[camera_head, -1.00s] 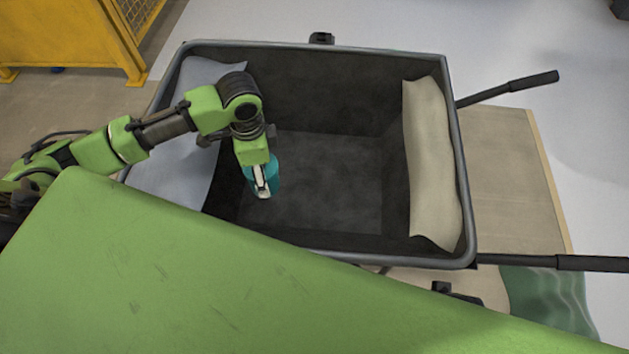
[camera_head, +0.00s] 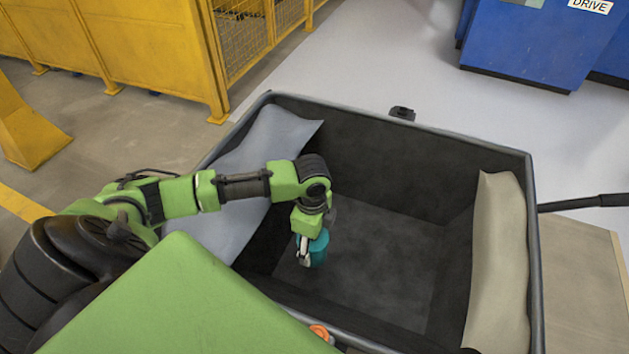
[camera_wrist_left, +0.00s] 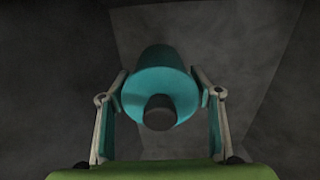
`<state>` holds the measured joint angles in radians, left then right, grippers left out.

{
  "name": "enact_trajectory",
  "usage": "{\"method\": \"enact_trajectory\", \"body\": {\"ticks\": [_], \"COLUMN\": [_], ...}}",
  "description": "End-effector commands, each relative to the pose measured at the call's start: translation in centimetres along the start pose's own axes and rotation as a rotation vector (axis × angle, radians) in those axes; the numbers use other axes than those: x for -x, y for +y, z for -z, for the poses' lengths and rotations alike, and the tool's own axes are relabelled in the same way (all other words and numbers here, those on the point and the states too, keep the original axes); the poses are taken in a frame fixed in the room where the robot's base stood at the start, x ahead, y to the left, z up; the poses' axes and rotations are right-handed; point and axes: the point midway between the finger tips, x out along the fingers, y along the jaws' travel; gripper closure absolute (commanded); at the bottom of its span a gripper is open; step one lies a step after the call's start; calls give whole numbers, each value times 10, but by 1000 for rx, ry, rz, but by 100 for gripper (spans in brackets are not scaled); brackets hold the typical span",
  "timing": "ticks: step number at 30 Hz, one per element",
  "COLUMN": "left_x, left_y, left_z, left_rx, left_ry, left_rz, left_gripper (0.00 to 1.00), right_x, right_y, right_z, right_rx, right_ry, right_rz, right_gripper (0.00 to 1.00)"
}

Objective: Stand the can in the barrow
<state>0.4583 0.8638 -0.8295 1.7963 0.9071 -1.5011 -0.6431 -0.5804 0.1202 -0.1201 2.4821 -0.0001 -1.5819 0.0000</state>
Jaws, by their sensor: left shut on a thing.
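The teal can (camera_head: 319,247) is inside the dark grey barrow (camera_head: 424,128), toward its left side. My left gripper (camera_head: 304,254) reaches down into the barrow and is shut on the can. In the left wrist view the can (camera_wrist_left: 159,82) sits between the two fingers of the gripper (camera_wrist_left: 160,100), with its dark round cap (camera_wrist_left: 160,112) facing the camera. I cannot tell whether the can touches the barrow's floor (camera_head: 385,275). My right gripper is not in view.
A grey sack (camera_head: 262,145) lies over the barrow's left side and a beige sack (camera_head: 497,260) lies along its right side. The barrow's floor between them is clear. A yellow fenced unit (camera_head: 150,50) and a blue cabinet (camera_head: 530,42) stand beyond.

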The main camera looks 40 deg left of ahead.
Motion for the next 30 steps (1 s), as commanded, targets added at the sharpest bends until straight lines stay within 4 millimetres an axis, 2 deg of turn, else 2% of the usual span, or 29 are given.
{"method": "enact_trajectory", "body": {"ticks": [5,9,21,22,23,30], "left_x": [-28,-46,-48,-49,-49,-49], "left_y": [1,0,0,1,1,1], "left_z": [0,0,0,0,0,0], "left_rx": [1,0,0,-1,-1,0], "left_ry": [-1,0,1,0,0,0], "left_rz": [-2,-1,1,0,0,-1], "left_gripper": [73,73,73,34,26,25], "right_x": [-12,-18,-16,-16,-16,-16], "right_y": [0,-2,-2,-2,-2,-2], "right_z": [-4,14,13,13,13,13], "right_rx": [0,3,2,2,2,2], "right_ry": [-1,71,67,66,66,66], "right_rz": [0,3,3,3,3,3], "right_gripper": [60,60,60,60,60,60]}}
